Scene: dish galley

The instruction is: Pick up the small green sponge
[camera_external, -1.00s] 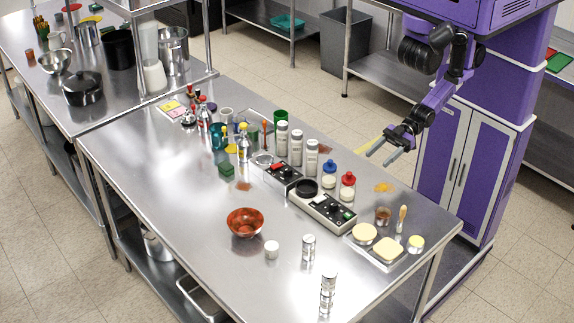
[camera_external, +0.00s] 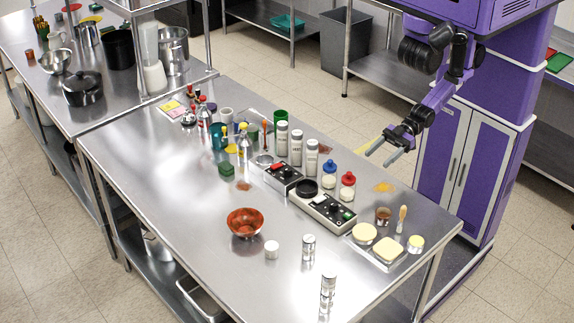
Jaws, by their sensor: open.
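A small green block (camera_external: 226,170) that looks like the sponge lies on the steel table (camera_external: 190,225), left of the middle, with a brown spill beside it. My gripper (camera_external: 379,157) hangs in the air at the table's far right side. Its two grey fingers are apart, with nothing between them. It points left and is well away from the green block, with bottles and shakers standing between them.
Several white-labelled shakers (camera_external: 297,147), red and blue-topped jars (camera_external: 347,187) and two control boxes (camera_external: 322,209) stand mid-table. An orange-red bowl (camera_external: 245,223) is in front of the green block. The table's left front is clear.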

